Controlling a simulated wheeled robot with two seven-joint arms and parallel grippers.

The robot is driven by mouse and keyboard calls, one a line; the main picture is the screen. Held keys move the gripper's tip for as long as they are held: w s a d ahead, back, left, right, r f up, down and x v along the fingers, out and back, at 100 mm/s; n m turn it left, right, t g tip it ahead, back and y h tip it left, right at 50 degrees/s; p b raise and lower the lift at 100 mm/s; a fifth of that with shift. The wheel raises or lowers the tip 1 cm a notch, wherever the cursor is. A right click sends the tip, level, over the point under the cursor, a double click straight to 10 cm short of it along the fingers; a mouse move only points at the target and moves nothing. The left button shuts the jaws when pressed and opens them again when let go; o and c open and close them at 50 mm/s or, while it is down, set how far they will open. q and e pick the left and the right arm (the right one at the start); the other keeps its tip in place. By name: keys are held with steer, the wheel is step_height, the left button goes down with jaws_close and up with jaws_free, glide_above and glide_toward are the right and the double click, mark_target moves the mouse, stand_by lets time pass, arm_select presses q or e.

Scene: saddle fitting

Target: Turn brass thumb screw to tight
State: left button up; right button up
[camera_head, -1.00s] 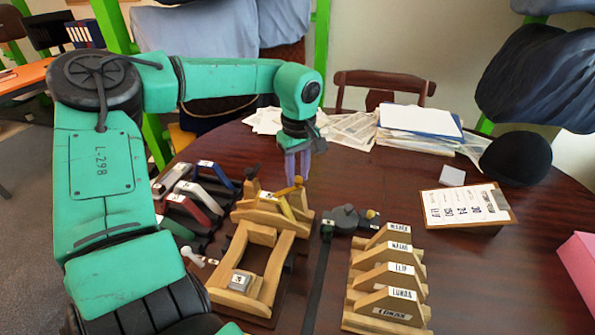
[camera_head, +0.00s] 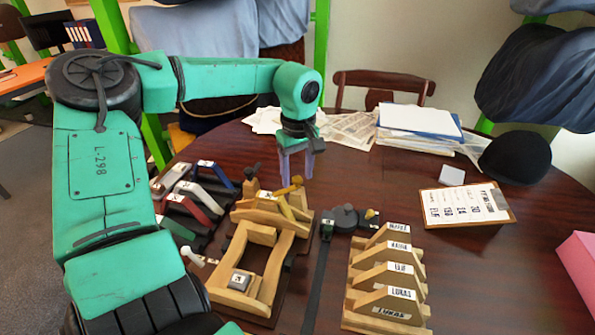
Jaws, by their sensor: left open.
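A small brass-coloured screw head (camera_head: 296,181) shows at the top of the wooden fitting jig (camera_head: 243,217), on its far right side. A yellow bar (camera_head: 285,207) slants across the jig just in front of it. My left gripper (camera_head: 296,176) points down with its two purple-grey fingers apart. Its fingertips are close above or around the brass screw head; I cannot tell whether they touch it. Nothing is seen held between them. My right gripper is out of view.
A wooden rack with name labels (camera_head: 387,315) stands right of the jig. A dark strap with a round gauge (camera_head: 344,217) lies between them. Coloured saddle-like pieces (camera_head: 200,200) sit at left.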

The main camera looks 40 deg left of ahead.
mark_target(298, 182)
arm_select(q)
step_height(298, 182, up, 15)
steer(key=shift+s+d+f, duration=0.2)
steer(key=shift+s+d, duration=0.05)
steer(key=shift+d, duration=0.1)
steer(key=shift+f, duration=0.1)
